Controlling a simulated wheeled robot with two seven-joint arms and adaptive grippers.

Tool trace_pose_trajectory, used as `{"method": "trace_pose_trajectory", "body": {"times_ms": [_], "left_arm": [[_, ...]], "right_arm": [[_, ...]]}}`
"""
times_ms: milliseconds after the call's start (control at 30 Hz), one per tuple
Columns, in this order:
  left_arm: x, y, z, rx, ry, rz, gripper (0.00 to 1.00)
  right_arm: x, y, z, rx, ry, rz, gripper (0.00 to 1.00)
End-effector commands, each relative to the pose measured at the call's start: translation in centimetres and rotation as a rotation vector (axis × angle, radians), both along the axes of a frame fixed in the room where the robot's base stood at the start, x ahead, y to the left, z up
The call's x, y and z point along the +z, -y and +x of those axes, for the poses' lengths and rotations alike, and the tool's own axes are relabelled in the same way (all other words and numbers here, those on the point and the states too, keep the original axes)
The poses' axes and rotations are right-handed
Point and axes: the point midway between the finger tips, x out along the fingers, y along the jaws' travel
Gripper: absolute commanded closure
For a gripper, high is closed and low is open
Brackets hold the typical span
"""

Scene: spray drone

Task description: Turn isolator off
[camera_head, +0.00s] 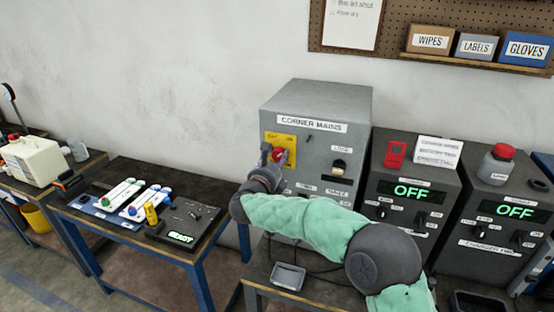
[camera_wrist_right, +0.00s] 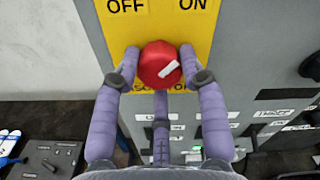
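The isolator is a round red knob (camera_wrist_right: 160,64) on a yellow plate (camera_wrist_right: 122,30) marked OFF at left and ON at right. Its white mark slants up to the right, toward the ON side. In the head view the knob (camera_head: 279,154) sits on the grey CORNER MAINS cabinet (camera_head: 318,97). My right gripper (camera_wrist_right: 159,58) has one purple finger on each side of the knob, and both fingertips appear to touch it. A third finger shows below the knob. In the head view the right gripper (camera_head: 274,158) is at the yellow plate. My left gripper is not in view.
Two grey charger cabinets, the nearer one (camera_head: 400,165) and the right one (camera_head: 500,190), show green OFF displays. A small grey tray (camera_head: 288,276) lies on the bench below. A blue-framed table (camera_head: 130,170) with control panels stands at left.

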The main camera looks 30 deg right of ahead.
Motion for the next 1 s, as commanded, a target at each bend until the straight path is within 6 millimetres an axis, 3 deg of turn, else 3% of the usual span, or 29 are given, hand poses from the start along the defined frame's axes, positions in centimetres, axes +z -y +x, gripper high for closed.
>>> {"method": "trace_pose_trajectory", "body": {"times_ms": [467, 1000], "left_arm": [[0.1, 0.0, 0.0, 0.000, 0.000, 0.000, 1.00], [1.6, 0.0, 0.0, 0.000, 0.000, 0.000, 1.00]], "right_arm": [[-0.5, 0.1, -0.2, -0.005, -0.105, -0.078, 0.91], [-0.3, 0.3, -0.4, -0.006, -0.479, -0.391, 0.91]]}}
